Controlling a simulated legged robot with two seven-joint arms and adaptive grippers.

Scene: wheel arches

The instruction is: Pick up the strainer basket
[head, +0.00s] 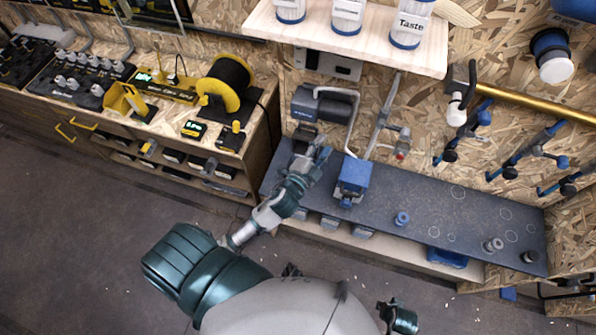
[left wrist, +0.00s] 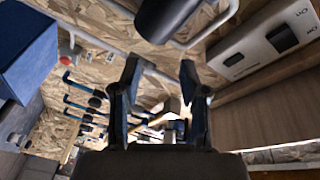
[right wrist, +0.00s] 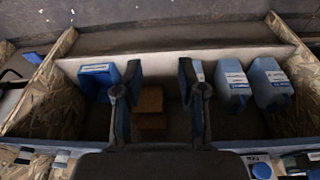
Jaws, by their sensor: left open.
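I cannot pick out the strainer basket for certain. Small round pieces stand on the dark counter (head: 430,205): a blue one (head: 402,218), a grey pair (head: 493,244) and a dark one (head: 530,257). They are too small to identify. My left gripper (head: 318,157) is over the counter's left end, left of a blue box-shaped device (head: 352,176). In the left wrist view my left gripper (left wrist: 160,78) is open, with nothing between its fingers. In the right wrist view my right gripper (right wrist: 157,75) is open in front of brown blocks (right wrist: 150,101), apparently not gripping them.
A dark cylindrical device (head: 318,104) with a bent pipe stands behind my left gripper. A wooden shelf (head: 335,45) with white canisters overhangs the counter. Blue clamps (head: 470,130) hang on the board wall. The right wrist view shows blue containers (right wrist: 268,85) in a bin.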

